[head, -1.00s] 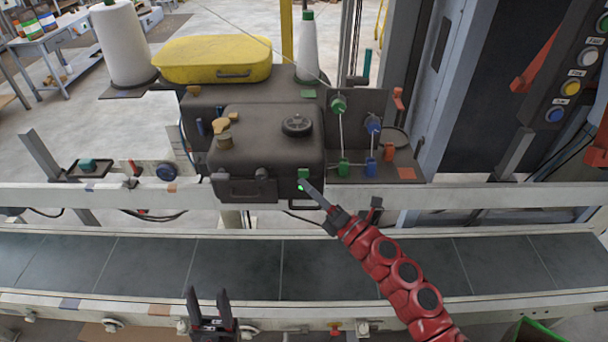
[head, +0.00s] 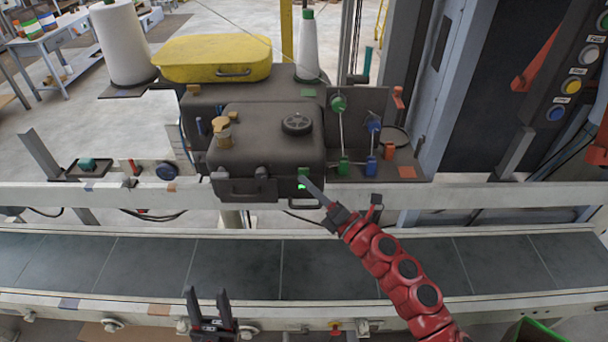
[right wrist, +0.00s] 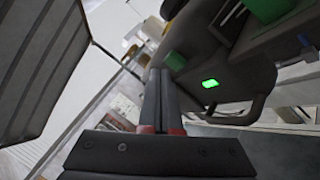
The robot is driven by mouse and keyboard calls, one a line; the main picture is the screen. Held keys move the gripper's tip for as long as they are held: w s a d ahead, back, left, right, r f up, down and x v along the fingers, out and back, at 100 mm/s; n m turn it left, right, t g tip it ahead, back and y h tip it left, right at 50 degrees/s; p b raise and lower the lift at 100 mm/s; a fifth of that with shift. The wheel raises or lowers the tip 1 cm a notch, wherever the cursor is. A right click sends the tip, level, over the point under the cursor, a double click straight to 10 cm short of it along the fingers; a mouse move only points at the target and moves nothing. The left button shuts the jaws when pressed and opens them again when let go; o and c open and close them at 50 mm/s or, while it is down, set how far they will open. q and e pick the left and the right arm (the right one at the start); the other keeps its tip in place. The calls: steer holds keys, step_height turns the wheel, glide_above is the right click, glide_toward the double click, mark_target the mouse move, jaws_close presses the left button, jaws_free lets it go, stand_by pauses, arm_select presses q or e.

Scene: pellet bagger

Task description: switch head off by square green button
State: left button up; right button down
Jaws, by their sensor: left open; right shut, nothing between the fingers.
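The dark sewing head (head: 265,150) stands behind the conveyor. A square green button (head: 303,172) is on its lower right front, with a lit green lamp (head: 302,186) just below it. The right wrist view also shows the button (right wrist: 174,60) and the glowing lamp (right wrist: 210,83). My right gripper (head: 306,182) is shut and empty, its fingertips close to the button and lamp. In the wrist view its tips (right wrist: 160,74) appear just beside the button; I cannot tell whether they touch. My left gripper (head: 207,294) is open and empty over the conveyor's near rail.
A conveyor (head: 230,262) runs across the front, with a pale rail (head: 480,195) behind it. Green and blue thread guides (head: 372,125) stand right of the head. A yellow cover (head: 212,58) and thread cones (head: 124,42) are behind. A column with push buttons (head: 573,86) is at right.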

steer(key=shift+w+b, duration=0.35)
steer(key=shift+w, duration=0.3)
stand_by(0.6)
steer(key=shift+s, duration=0.95)
steer(key=s, duration=0.6)
stand_by(0.4)
